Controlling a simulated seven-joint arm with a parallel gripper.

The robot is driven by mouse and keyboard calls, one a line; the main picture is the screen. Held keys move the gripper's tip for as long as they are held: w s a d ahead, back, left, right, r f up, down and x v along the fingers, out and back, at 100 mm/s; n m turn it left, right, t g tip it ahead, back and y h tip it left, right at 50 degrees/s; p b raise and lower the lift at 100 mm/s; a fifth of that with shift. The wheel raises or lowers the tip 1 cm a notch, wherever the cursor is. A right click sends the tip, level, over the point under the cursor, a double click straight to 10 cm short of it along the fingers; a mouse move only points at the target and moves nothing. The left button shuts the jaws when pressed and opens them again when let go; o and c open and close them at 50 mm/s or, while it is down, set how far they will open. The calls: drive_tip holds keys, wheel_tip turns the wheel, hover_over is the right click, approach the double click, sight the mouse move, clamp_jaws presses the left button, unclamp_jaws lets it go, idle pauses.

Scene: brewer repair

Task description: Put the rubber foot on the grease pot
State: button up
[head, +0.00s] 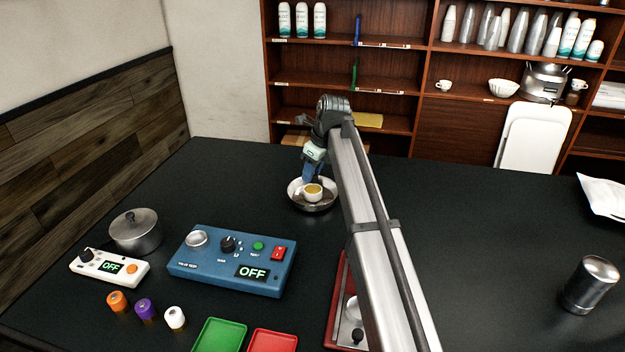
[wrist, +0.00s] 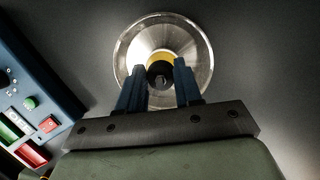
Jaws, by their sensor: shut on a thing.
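My gripper (wrist: 160,88) has its blue fingers shut on a small dark round piece, the rubber foot (wrist: 158,70). It points down over a round metal dish (wrist: 124,50). Under the foot, a yellow area (wrist: 160,56) shows in the dish. In the head view my gripper (head: 311,180) is at the small pale pot with yellow in it, which looks like the grease pot (head: 313,196), inside the metal dish (head: 294,195). The foot cannot be made out there. I cannot tell whether the foot touches the yellow.
A blue control box (head: 215,268), a lidded metal pot (head: 135,232), a white switch box (head: 92,268) and several small coloured knobs stand at the left. Green (head: 220,336) and red (head: 272,341) trays lie in front. A metal canister (head: 591,285) stands far right. The right table is largely clear.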

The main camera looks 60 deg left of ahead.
sight(313, 179)
drive_tip(key=shift+f, duration=1.55)
drive_tip(key=o, duration=1)
drive_tip(key=shift+f, duration=0.1)
drive_tip(key=shift+o, duration=0.2)
drive_tip(key=v, duration=1.2)
